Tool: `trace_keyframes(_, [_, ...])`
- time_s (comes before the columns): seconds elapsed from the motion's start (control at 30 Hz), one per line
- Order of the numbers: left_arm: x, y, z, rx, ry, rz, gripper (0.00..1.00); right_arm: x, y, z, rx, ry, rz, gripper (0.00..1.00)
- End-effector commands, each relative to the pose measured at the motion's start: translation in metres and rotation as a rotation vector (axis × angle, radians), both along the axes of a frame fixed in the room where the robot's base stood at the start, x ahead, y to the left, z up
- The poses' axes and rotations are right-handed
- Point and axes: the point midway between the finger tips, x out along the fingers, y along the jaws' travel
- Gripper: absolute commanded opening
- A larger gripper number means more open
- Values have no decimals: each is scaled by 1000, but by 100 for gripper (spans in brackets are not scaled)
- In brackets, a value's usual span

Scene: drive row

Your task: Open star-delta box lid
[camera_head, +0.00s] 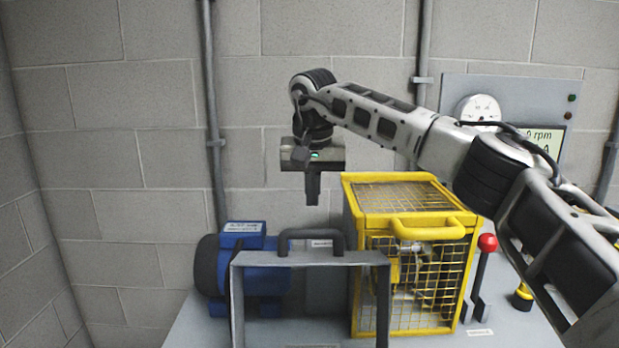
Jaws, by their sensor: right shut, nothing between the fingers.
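My right gripper (312,198) hangs with its fingers pointing down, shut and empty. It is in the air, above and apart from a dark bar handle (310,236). That handle sits on the top edge of a grey upright frame-like piece (310,258) with two side legs, at the bottom centre. I cannot tell for sure whether this grey piece is the star-delta box or its lid. Its lower part is cut off by the picture's edge. My left gripper is not in view.
A blue motor (258,283) stands behind the grey piece on the left. A yellow mesh cage (455,285) with a yellow handle stands to the right. Beyond it are a red-knobbed lever (487,243) and a yellow knob (523,296). A grey wall panel (548,92) is partly hidden by my right arm.

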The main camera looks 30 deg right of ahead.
Motion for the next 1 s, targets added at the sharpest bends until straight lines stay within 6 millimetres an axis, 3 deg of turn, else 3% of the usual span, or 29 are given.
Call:
trace_keyframes(0.2, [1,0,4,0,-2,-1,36,8,-5,-49,-1,4,-1,0])
trace_keyframes(0.57, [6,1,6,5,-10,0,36,-24,11,-41,0,0,1,0])
trace_keyframes(1.0, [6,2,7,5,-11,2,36,-27,14,-41,0,-1,0,0])
